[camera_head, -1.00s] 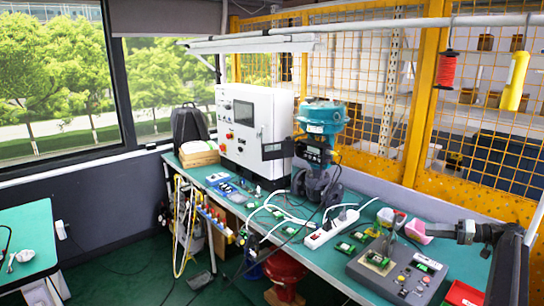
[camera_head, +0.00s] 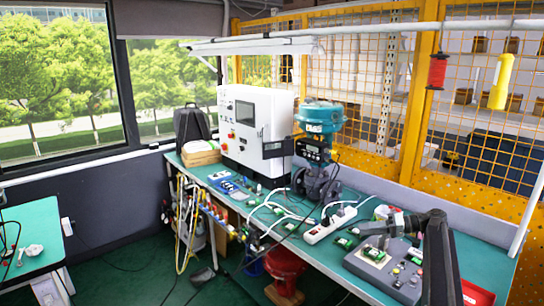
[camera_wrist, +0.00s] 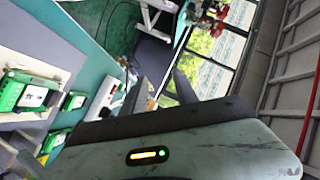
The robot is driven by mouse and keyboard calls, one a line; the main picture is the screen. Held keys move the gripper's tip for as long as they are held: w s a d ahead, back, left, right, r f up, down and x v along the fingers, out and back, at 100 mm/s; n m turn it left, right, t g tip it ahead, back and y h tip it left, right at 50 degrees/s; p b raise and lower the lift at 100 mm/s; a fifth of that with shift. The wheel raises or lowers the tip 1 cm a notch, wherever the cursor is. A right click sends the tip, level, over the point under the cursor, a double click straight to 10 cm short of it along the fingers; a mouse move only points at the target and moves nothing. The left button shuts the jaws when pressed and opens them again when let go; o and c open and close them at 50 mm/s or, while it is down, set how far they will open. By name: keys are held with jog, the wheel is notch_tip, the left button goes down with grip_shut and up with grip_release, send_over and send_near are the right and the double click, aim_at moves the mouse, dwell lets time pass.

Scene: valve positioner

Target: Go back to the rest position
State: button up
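My gripper (camera_head: 368,229) is at the right in the head view, above the bench and pointing left, over the back of the grey control box (camera_head: 352,262). In the wrist view its two dark fingers (camera_wrist: 162,88) stand apart with nothing visible between them. The blue-topped valve actuator (camera_head: 320,117) stands upright at the middle of the bench, with the dark positioner (camera_head: 313,151) on its front. My gripper is apart from both.
The green bench (camera_head: 480,262) carries a white power strip (camera_head: 330,226), loose cables and small green modules (camera_head: 373,254). A white cabinet (camera_head: 257,140) stands behind. A yellow mesh fence (camera_head: 480,165) runs along the back. A red stool (camera_head: 286,270) stands below the bench.

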jog(key=s+a+f+g+h, duration=0.1)
jog(key=s+a+f+h, duration=0.15)
jog(key=s+a, duration=0.45)
jog(key=s+a+f+n+g+h, duration=0.15)
jog(key=a+f, duration=0.25)
jog(key=a, duration=0.6)
jog(key=s+a+f+g+h, duration=0.1)
jog(key=s+a+f+g, duration=0.15)
jog(key=s+a, duration=0.5)
jog(key=s+a+f+m+h, duration=0.1)
jog(key=s+a+f+h, duration=0.1)
jog(key=s+f+h, duration=0.45)
jog(key=s+d+m+t+h, duration=0.1)
jog(key=s+d+m, duration=0.3)
jog(key=d, duration=0.5)
jog(key=shift+s+f+h+p, duration=0.25)
jog(key=shift+f+h+p, duration=0.1)
jog(key=shift+h, duration=0.5)
